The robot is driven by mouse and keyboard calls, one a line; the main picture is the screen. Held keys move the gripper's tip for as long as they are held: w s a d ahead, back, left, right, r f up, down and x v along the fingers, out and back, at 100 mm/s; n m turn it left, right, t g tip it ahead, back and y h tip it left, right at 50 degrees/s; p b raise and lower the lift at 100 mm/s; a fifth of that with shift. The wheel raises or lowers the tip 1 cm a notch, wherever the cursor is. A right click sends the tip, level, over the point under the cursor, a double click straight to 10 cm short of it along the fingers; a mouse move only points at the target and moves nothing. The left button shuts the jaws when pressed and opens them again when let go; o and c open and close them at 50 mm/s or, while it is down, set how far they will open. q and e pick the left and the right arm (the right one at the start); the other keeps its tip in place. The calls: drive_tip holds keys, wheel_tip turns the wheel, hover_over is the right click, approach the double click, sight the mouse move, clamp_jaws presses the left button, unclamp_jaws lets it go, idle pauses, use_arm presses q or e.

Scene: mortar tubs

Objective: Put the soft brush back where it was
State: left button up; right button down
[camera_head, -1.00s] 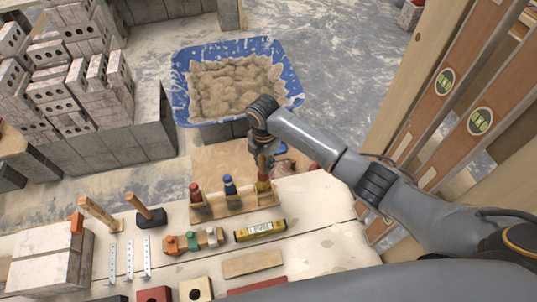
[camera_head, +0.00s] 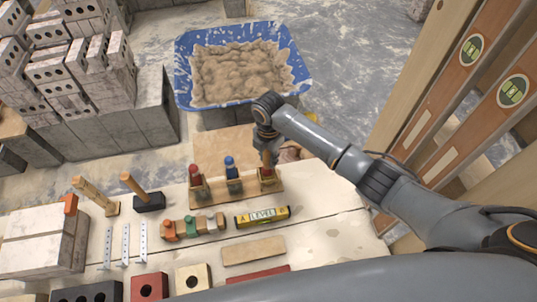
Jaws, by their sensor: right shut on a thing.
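My right gripper (camera_head: 266,147) reaches down from above and is shut on the soft brush (camera_head: 267,172) at the right end of the wooden rack (camera_head: 250,187). The brush looks upright, with a reddish part low down, at the rack's right-hand place. The gripper covers its upper part, and I cannot tell whether it is fully seated. A red-handled tool (camera_head: 196,174) and a blue-handled tool (camera_head: 231,168) stand upright in the rack to the left. My left gripper is not in view.
A blue tub (camera_head: 185,78) of mortar stands behind the rack. A yellow level (camera_head: 262,217), coloured wooden pieces (camera_head: 190,228) and a wooden float (camera_head: 253,250) lie in front. Two wooden-handled tools (camera_head: 148,195) stand left. Long levels (camera_head: 460,90) lean at right.

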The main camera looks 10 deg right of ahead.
drive_tip(key=shift+f, duration=0.6)
drive_tip(key=shift+f+b, duration=0.45)
drive_tip(key=shift+f, duration=0.15)
idle(0.3)
drive_tip(key=c, duration=1)
unclamp_jaws()
drive_tip(key=shift+r, duration=0.15)
wheel_tip(320, 180, up, 12)
drive_tip(key=shift+f, duration=0.1)
